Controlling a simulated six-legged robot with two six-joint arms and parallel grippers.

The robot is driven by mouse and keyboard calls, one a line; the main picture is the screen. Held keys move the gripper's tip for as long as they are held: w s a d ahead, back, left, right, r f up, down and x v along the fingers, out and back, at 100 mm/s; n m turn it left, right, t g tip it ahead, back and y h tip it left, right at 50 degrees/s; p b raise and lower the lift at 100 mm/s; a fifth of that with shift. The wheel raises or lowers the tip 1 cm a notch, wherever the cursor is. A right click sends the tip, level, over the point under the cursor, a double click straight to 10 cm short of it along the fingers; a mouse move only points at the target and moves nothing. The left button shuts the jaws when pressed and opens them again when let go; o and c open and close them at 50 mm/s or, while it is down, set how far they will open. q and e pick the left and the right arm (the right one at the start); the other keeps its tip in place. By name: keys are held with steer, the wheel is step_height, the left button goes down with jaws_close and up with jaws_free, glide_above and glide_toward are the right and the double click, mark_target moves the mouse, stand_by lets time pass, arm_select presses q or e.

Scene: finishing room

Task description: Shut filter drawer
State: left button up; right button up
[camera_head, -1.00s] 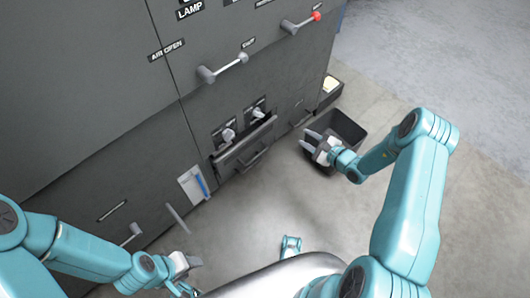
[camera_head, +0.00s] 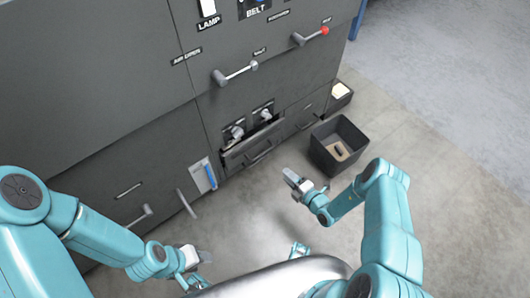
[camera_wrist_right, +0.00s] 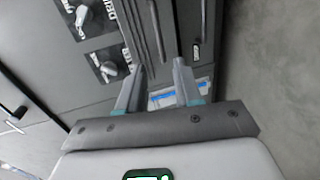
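A dark grey drawer (camera_head: 252,149) with a bar handle sits low in the cabinet front, below two knobs. Its front stands out a little from the cabinet, with a dark gap along its top edge. I cannot read a filter label on it. It appears also in the right wrist view (camera_wrist_right: 146,30). My right gripper (camera_head: 290,178) is in front of the drawer, to its lower right, apart from it. The right wrist view shows its two fingers (camera_wrist_right: 160,76) spread, with nothing between them. My left gripper (camera_head: 201,268) is low at the left, away from the drawer; its fingers are unclear.
A black open bin (camera_head: 338,146) with a small dark item inside stands on the floor right of the drawer.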

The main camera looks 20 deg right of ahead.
mark_target(264, 154)
steer(key=b+x, duration=0.6)
steer(key=x, duration=1)
steer(key=shift+w+r, duration=0.15)
steer(key=shift+w, duration=0.05)
jaws_close()
